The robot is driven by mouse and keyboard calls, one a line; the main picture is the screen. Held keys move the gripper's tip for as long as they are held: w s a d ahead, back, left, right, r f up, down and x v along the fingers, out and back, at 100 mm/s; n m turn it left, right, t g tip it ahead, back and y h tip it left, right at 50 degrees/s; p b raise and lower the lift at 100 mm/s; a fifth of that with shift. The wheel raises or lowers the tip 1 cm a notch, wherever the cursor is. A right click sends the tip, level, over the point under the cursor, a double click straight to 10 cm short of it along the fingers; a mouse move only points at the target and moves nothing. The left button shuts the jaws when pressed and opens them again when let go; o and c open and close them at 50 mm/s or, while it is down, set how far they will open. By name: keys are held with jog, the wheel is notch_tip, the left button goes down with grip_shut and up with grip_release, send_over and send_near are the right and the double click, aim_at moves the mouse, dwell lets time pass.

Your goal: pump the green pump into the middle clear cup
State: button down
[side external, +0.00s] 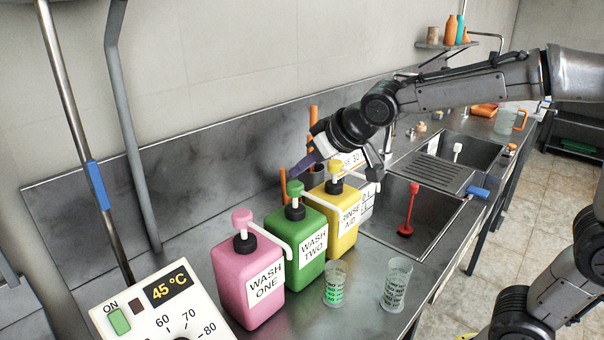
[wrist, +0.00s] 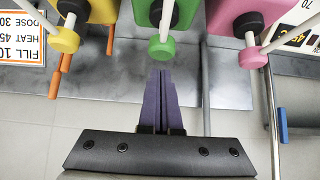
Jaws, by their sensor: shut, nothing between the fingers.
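The green WASH TWO bottle (side external: 308,250) stands between the pink and yellow ones. Its green pump head (side external: 294,188) also shows in the wrist view (wrist: 161,48), with its white spout. My gripper (side external: 293,175) has its purple fingers shut and empty. The fingertips are just above and beside the green head; I cannot tell if they touch it. In the wrist view the fingertips (wrist: 161,73) line up with the green head. Two clear cups show: one (side external: 335,273) in front of the green bottle, green in its lower part, and another (side external: 397,285) to its right.
The pink WASH ONE bottle (side external: 246,285) and yellow bottle (side external: 341,222) stand close on either side, with pump heads at similar height. A control box (side external: 160,305) is at front left. A sink (side external: 430,200) with a red plunger-like tool (side external: 408,212) lies to the right.

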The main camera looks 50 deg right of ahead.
aim_at(301, 188)
jog(key=shift+f, duration=0.8)
jog(key=shift+f, duration=0.1)
jog(key=shift+s+f, duration=0.1)
jog(key=shift+f, duration=1.25)
notch_tip(301, 188, up, 5)
jog(key=shift+s+r, duration=0.1)
jog(key=shift+s, duration=0.05)
jog(key=v, duration=0.9)
